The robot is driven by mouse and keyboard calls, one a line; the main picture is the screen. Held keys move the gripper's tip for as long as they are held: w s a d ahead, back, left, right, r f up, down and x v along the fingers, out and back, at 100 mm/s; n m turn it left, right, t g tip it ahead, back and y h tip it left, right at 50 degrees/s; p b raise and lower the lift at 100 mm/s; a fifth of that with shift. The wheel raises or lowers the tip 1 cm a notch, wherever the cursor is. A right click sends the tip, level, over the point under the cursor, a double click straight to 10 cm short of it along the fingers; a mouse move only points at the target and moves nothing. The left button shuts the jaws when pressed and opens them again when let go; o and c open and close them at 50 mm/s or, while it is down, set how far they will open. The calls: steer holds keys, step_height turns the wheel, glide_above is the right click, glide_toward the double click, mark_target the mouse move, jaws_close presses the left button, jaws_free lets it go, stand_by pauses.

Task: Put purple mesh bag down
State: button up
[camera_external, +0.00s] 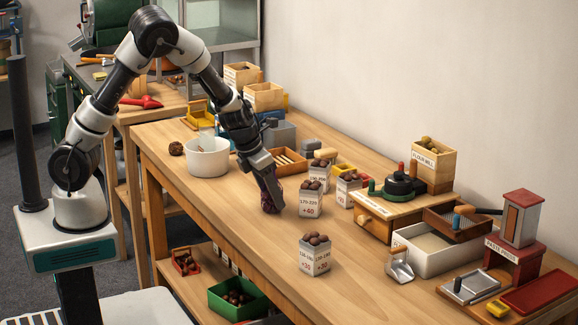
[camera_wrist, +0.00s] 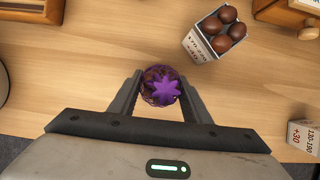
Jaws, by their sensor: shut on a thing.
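The purple mesh bag (camera_wrist: 161,87), dark and rounded with a purple top, is between the two fingers of my gripper (camera_wrist: 158,98) in the wrist view. In the external view the bag (camera_external: 270,204) is at the tip of my gripper (camera_external: 272,192), low over the wooden table (camera_external: 235,228). The fingers are shut on it. Its underside looks at or very near the table top, but I cannot tell if it touches.
A chestnut box marked +40 (camera_external: 311,204) stands just right of the bag; it also shows in the wrist view (camera_wrist: 197,46). A box marked +30 (camera_external: 314,261) stands nearer the front. A white bucket (camera_external: 208,160) is at the left. Bare table lies around the bag.

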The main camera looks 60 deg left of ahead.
steer(key=shift+r, duration=0.1)
steer(key=shift+f, duration=0.25)
steer(key=o, duration=1.1)
steer(key=shift+o, duration=0.2)
steer(key=shift+r, duration=0.15)
steer(key=shift+r, duration=0.25)
steer(key=p+v, duration=0.6)
steer(key=v, duration=0.5)
steer(key=shift+s+r+p, duration=0.25)
steer(key=shift+r+p, duration=0.05)
